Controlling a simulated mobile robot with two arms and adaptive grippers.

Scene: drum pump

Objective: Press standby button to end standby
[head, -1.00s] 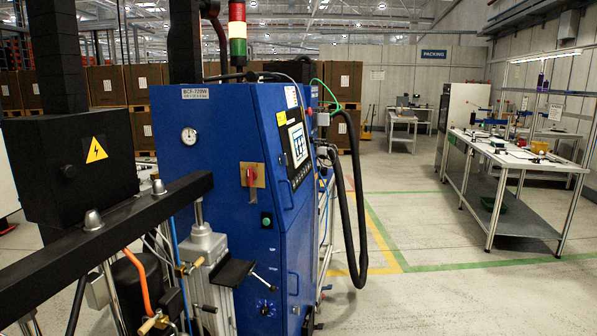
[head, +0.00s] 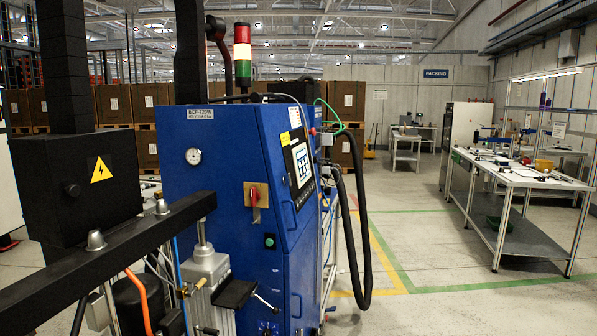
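The blue machine cabinet (head: 225,160) stands left of centre in the head view. On its angled front is a control panel with a lit screen (head: 301,158) and a row of small keys beside and below it. A green round button (head: 269,241) sits on the cabinet's side, below a red rotary switch on a yellow plate (head: 256,197). I cannot tell from any label which one is the standby button. Neither of my grippers is in view.
A black beam (head: 110,245) and a black box with a warning sign (head: 78,182) stand in the left foreground. Black hoses (head: 362,230) hang at the cabinet's right. A workbench (head: 520,176) stands at the right. The floor between (head: 450,285) is clear.

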